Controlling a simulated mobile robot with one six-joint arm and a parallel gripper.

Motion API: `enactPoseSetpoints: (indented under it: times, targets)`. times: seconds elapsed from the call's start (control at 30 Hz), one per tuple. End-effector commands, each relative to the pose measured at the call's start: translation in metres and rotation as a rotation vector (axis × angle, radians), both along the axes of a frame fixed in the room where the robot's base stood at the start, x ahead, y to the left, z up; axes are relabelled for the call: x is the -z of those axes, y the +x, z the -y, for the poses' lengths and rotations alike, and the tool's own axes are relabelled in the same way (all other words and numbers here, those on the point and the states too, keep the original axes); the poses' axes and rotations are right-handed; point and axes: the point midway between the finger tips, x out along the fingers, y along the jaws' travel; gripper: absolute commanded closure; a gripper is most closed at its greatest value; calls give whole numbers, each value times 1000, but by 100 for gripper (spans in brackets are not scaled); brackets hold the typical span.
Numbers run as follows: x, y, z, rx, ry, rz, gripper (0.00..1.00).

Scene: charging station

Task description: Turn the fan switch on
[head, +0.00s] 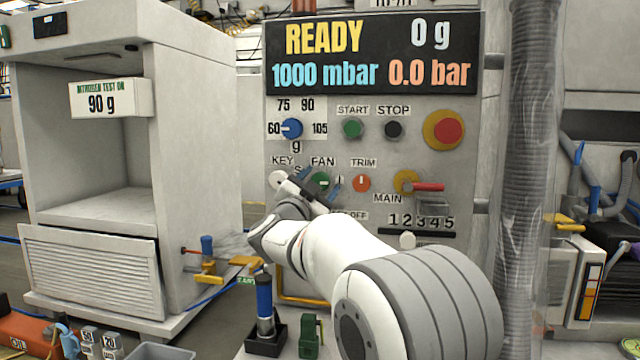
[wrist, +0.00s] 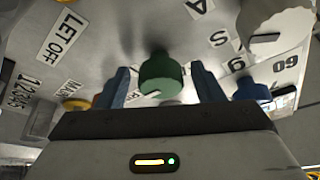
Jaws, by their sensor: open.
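The fan switch is a green round knob (head: 320,182) under the FAN label on the grey control panel (head: 462,215). In the head view it is partly covered by my gripper (head: 319,186). In the wrist view the green knob (wrist: 161,73) is between the two blue fingers of my gripper (wrist: 163,85), one on each side. The gripper is open, with a visible gap between each finger and the knob. A pale pointer line shows on the knob's face.
Close by are the white key knob (head: 278,180), the orange trim knob (head: 361,183), the blue dial (head: 291,128) and the yellow main valve with its red handle (head: 428,187). A red stop button (head: 446,130) is at upper right. A grey cabinet (head: 195,120) stands left.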

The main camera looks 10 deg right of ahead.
Motion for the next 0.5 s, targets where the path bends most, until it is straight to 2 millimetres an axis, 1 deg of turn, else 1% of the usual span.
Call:
enactPoseSetpoints:
  times: [0.3,0.5]
  targets:
    - [15,-40,-30,-3,0,-1,39]
    - [21,-55,-40,-2,0,0,39]
